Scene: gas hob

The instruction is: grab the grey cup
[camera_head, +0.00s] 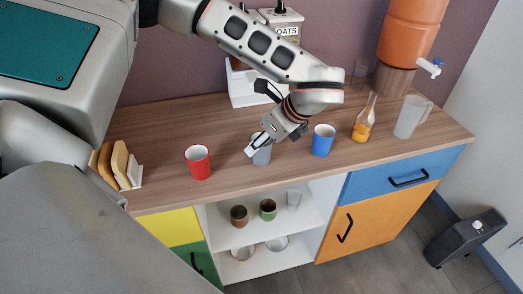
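The grey cup (262,157) stands on the wooden counter, between a red cup and a blue cup. My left gripper (262,142) is down at the cup's top, with its arm reaching over from the upper left. A pale fingertip shows at the cup's left side, and the gripper hides much of the rim. I cannot tell whether the fingers are shut on the cup or only around it. My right gripper is not in view.
The red cup (198,162) stands to the left and the blue cup (322,140) close on the right. A bottle (363,122) and a clear jug (411,117) stand further right. Bread slices (118,164) are at the left end. The counter's front strip is clear.

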